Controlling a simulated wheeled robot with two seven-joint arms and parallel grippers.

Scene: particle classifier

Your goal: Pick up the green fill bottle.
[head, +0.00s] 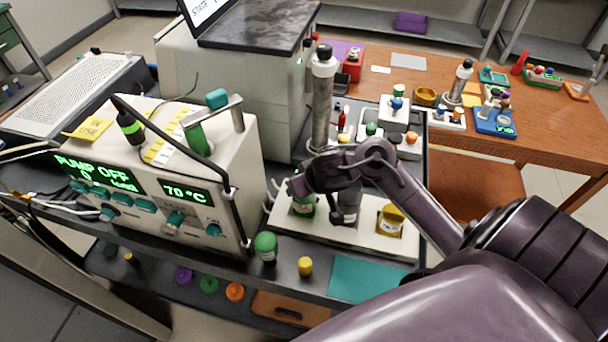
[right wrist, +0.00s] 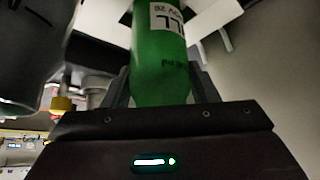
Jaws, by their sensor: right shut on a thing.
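The green fill bottle (head: 304,207) stands at the left end of a white holder in the head view, its top hidden by my right gripper (head: 298,187). In the right wrist view the green bottle (right wrist: 160,65) with a white label sits between the two fingers of my right gripper (right wrist: 160,88). The right gripper is shut on it. I cannot tell whether the bottle is clear of its slot. My left gripper is in neither view.
The white holder (head: 345,238) also carries a grey bottle (head: 349,206) and a yellow bottle (head: 390,220). A green-capped bottle (head: 265,247) and a small yellow-capped item (head: 305,266) stand in front. A pump box (head: 170,185) is at the left. A teal mat (head: 370,280) lies bare.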

